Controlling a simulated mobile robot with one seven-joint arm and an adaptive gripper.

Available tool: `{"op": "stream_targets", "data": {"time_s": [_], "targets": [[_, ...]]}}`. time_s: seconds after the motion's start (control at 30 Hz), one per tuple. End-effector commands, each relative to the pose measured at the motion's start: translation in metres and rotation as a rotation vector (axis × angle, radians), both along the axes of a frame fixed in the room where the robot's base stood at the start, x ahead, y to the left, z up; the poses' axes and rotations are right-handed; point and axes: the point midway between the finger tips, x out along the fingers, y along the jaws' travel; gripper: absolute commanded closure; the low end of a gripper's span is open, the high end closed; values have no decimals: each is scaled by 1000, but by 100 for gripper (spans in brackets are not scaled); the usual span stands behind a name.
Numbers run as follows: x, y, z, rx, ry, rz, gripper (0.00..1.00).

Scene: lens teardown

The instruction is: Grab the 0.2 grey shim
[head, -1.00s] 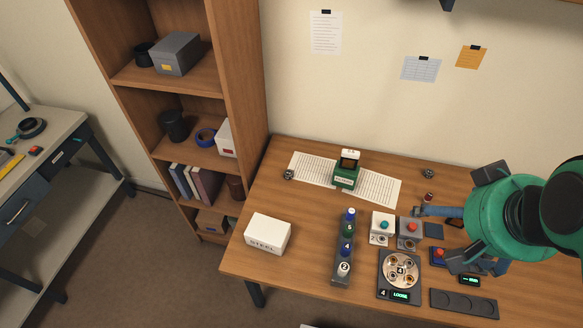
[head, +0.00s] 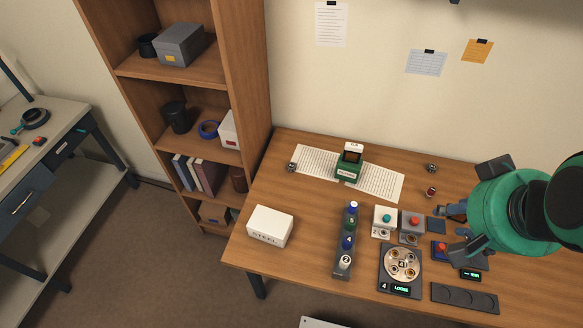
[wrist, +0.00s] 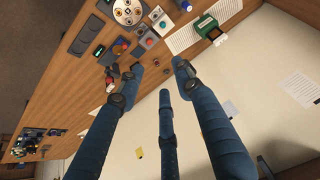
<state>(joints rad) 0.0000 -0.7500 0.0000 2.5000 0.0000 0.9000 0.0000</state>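I cannot pick out a grey shim marked 0.2 in either view. A grey round plate with several ring-like parts (head: 402,264) sits on a dark base reading "4 LOOSE"; it also shows in the wrist view (wrist: 128,11). A small dark square pad (head: 436,226) lies beside the red-button box. My gripper (head: 453,230) is above the right part of the table, partly hidden by my green arm. In the wrist view its blue fingers (wrist: 158,72) are spread apart with nothing between them.
A white STEEL box (head: 270,226) stands left. A green device (head: 349,163) stands on paper sheets. The front-left table is clear.

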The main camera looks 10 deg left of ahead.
Motion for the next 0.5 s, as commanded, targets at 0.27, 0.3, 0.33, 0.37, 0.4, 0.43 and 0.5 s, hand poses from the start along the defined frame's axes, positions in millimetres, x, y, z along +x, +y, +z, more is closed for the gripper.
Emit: {"op": "stream_targets", "data": {"time_s": [0.27,0.3,0.33,0.37,0.4,0.43,0.5], "targets": [[3,1,1,2,3,-1,64],[6,2,2,4,5,-3,64],[8,3,3,5,7,-3,64],[10,4,3,7,10,-4,64],[15,5,4,10,15,-7,64],[18,6,5,13,18,-10,64],[29,10,7,20,29,-16,64]]}}
